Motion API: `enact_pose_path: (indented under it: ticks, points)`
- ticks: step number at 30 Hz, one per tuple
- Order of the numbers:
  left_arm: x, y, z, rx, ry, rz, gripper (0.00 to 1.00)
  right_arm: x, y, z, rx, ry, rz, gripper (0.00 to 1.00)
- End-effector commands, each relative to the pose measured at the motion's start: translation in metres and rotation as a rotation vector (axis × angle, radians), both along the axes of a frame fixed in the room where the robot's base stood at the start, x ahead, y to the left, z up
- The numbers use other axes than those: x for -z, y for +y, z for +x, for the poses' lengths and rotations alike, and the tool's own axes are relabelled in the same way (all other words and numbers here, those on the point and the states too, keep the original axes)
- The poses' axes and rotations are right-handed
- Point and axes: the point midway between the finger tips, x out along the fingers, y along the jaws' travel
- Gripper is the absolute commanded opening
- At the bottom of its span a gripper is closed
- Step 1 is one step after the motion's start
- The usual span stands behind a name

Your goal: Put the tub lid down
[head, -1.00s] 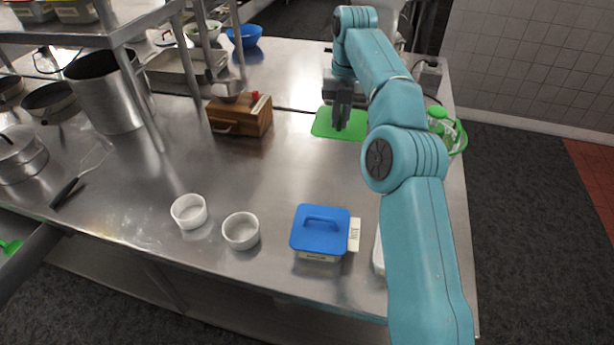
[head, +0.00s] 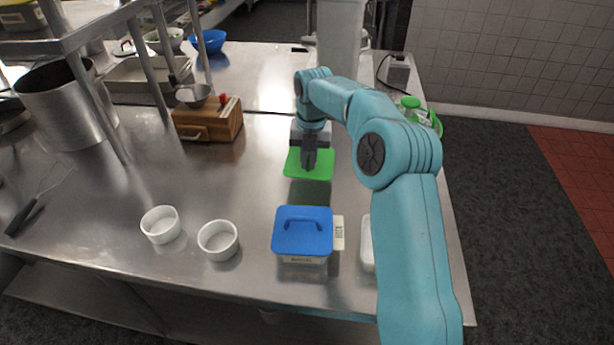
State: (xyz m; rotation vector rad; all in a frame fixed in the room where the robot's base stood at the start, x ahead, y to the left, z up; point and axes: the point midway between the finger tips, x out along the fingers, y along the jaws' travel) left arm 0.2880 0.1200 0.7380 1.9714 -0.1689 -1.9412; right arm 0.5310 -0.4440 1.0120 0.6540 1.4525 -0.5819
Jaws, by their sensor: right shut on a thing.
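A flat green lid (head: 324,170) shows in the head view, behind the blue-lidded tub (head: 303,234). My right gripper (head: 309,164) points down and is shut on the green lid near its middle. A dark patch shows on the steel just in front of the lid, and the lid seems to be a little above the counter. The blue-lidded tub has a handle on its lid and a pale label at its side. A white tub (head: 367,244) stands to its right, mostly hidden behind my right arm. My left gripper is out of view.
Two white ramekins (head: 161,224) (head: 218,240) stand left of the blue-lidded tub. A wooden box (head: 208,122) stands farther back. The steel counter (head: 250,185) is clear left of the lid.

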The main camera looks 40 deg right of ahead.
Motion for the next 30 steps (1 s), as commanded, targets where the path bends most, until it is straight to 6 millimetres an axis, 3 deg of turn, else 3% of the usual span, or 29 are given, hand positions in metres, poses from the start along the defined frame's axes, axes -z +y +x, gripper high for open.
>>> enact_pose_path:
  ticks: [12,23,24,25,30]
  points:
    - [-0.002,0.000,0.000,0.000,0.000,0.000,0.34,0.052,0.000,0.002,0.000,0.002,0.001,0.00]
    - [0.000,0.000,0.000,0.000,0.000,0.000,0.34,0.057,0.001,0.003,-0.001,0.001,0.000,0.00]
    - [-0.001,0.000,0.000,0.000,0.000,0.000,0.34,0.056,0.001,0.003,-0.001,0.001,0.000,0.25]
    - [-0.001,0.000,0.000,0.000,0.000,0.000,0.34,0.056,0.001,0.003,-0.001,0.001,0.000,0.35]
    - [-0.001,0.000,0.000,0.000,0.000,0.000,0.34,0.056,0.001,0.003,-0.001,0.001,0.000,0.38]
